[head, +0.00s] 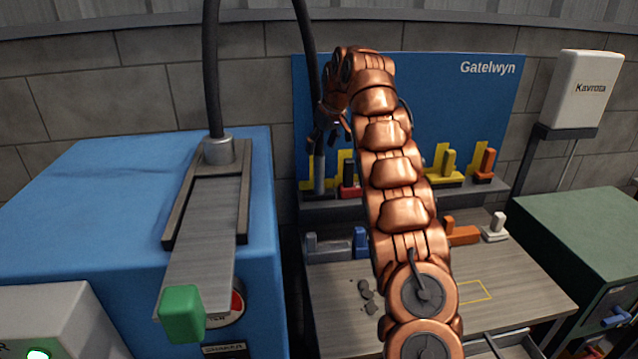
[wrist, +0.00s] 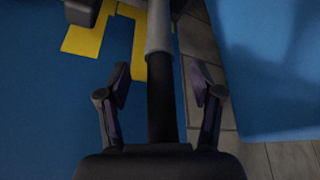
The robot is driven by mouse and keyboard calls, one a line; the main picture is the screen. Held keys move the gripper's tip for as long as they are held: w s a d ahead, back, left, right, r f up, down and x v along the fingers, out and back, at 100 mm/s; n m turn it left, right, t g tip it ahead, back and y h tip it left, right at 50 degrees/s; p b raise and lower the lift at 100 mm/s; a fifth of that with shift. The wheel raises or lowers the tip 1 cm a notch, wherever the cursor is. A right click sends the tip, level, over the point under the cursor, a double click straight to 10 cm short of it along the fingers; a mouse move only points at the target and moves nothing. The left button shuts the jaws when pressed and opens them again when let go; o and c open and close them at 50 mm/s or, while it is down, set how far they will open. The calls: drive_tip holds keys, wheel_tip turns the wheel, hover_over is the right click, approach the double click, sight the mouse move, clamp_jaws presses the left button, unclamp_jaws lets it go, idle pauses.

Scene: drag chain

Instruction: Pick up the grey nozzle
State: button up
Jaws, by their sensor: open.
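A grey nozzle (head: 319,174) hangs at the lower end of a dark hose (head: 308,50), in front of the blue back panel. In the wrist view the grey nozzle (wrist: 159,28) is at top centre, and the black hose (wrist: 162,105) runs down from it between my fingers. My gripper (head: 328,137) is at the hose near the nozzle's upper end. In the wrist view my gripper (wrist: 160,90) is open, one finger on each side of the hose, with gaps on both sides. The nozzle's tip is cut off there.
A workbench (head: 520,285) holds several coloured pieces, including an orange block (head: 462,234) and a white piece (head: 494,228). A blue machine (head: 90,210) with a slanted metal chute (head: 205,235) stands left. A dark green cabinet (head: 575,225) stands right. My arm hides the bench's middle.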

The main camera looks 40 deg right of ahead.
sight(319, 154)
drive_tip(key=shift+w+d+f+p, duration=0.15)
drive_tip(key=shift+f+p, duration=0.25)
drive_tip(key=shift+f, duration=0.55)
drive_tip(key=shift+p+x, duration=0.3)
drive_tip(key=shift+x, duration=0.85)
clamp_jaws()
